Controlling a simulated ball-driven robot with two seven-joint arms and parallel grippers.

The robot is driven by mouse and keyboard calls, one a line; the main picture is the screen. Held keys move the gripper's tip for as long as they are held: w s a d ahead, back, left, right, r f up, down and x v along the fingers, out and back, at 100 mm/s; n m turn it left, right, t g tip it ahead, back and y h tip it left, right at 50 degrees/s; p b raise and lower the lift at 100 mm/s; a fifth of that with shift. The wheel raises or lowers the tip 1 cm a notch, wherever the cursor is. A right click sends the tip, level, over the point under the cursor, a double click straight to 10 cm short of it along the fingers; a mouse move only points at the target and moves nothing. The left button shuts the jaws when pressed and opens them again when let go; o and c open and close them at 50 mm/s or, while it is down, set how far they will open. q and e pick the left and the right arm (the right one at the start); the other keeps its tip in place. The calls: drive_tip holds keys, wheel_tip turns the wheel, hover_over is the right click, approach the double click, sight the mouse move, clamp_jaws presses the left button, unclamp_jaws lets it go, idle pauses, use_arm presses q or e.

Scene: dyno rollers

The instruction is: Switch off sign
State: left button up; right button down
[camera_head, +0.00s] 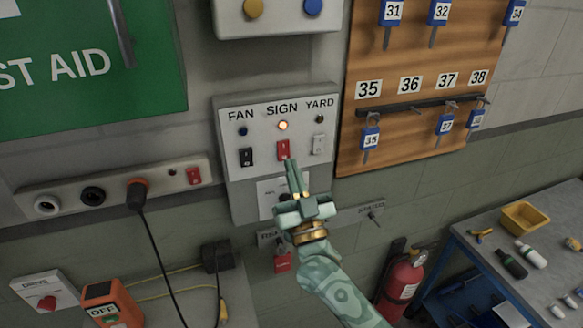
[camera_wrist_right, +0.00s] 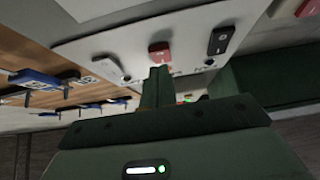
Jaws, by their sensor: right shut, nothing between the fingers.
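The grey switch panel (camera_head: 240,175) on the wall carries three rockers labelled FAN, SIGN and YARD. The red SIGN switch (camera_head: 283,147) is in the middle, and the lamp (camera_head: 283,125) above it glows orange. The black FAN switch (camera_head: 246,157) is to its left and the pale YARD switch (camera_head: 319,144) to its right. My right gripper (camera_head: 291,163) is shut and empty, its fingertips just below the SIGN switch; I cannot tell whether they touch. In the right wrist view the red switch (camera_wrist_right: 159,50) shows just beyond the fingertips. My left gripper is not in view.
A wooden key board (camera_head: 420,60) with blue-tagged keys hangs to the right. A socket strip (camera_head: 120,190) with a black plug and cord is at left. A fire extinguisher (camera_head: 401,280) and a blue workbench (camera_head: 470,255) stand at lower right.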

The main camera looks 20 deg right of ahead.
drive_tip(key=shift+w+f, duration=0.1)
drive_tip(key=shift+w, duration=0.45)
